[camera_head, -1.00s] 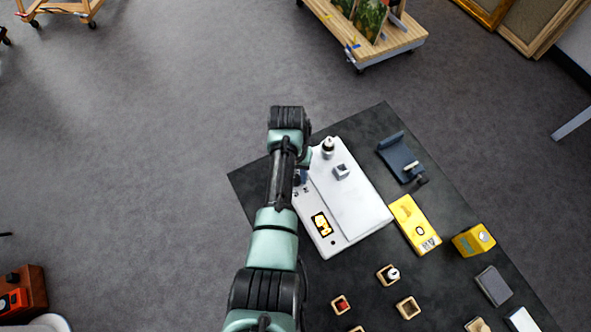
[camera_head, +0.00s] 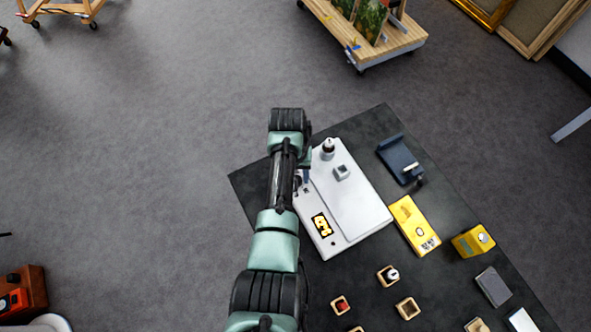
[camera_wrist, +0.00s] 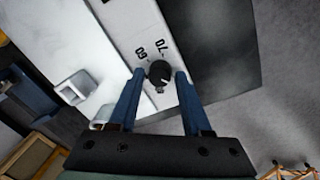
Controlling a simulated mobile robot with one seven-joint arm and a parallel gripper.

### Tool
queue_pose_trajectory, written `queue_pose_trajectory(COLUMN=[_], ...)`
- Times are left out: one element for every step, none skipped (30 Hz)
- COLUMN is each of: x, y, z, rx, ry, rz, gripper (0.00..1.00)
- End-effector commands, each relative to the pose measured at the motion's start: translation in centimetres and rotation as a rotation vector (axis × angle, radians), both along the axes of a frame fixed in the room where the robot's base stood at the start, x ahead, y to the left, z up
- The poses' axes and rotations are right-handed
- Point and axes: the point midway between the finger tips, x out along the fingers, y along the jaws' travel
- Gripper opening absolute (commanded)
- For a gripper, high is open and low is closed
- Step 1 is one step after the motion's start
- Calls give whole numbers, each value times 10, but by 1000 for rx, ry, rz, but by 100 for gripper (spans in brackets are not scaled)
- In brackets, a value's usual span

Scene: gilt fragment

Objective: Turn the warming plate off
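The warming plate (camera_head: 352,212) is a white, flat device on the dark mat, with a lit orange display (camera_head: 321,224) too small to read. In the wrist view, a round black knob (camera_wrist: 160,72) with a light pointer mark sits on its control strip, beside printed "60" and "70". My gripper (camera_wrist: 160,77) has its blue fingers on either side of the knob, with a small gap visible on each side. In the head view my gripper (camera_head: 306,178) is over the plate's left edge, and my arm hides part of the control strip.
Several small wooden boxes lie in front. Open floor is on the left.

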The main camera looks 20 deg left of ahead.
Motion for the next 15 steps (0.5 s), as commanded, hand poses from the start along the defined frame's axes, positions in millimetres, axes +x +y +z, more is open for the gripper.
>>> queue_pose_trajectory(x=[0, 0, 0, 0, -1, -1, 0, 0, 0, 0, 0, 0, 0, 0, 0], y=[0, 0, 0, 0, 0, 0, 0, 0, 0, 1, 1, 1, 2, 2, 3], z=[0, 0, -1, -1, 0, 0, 1, 2, 5, 8, 11, 17, 21, 26, 33], rx=[0, 0, 0, 1, 1, 1, 1, 1, 1, 1, 1, 2, 2, 2, 3], ry=[1, 1, 1, 1, 1, 1, 1, 0, 0, 0, -1, -2, -2, -3, -4], rz=[0, -1, -1, -1, -1, -1, -1, -1, -1, -1, -1, -1, -1, -1, -1], gripper=[48, 48, 48, 48, 48, 48, 48, 48, 48, 48, 48, 48, 48, 48, 48])
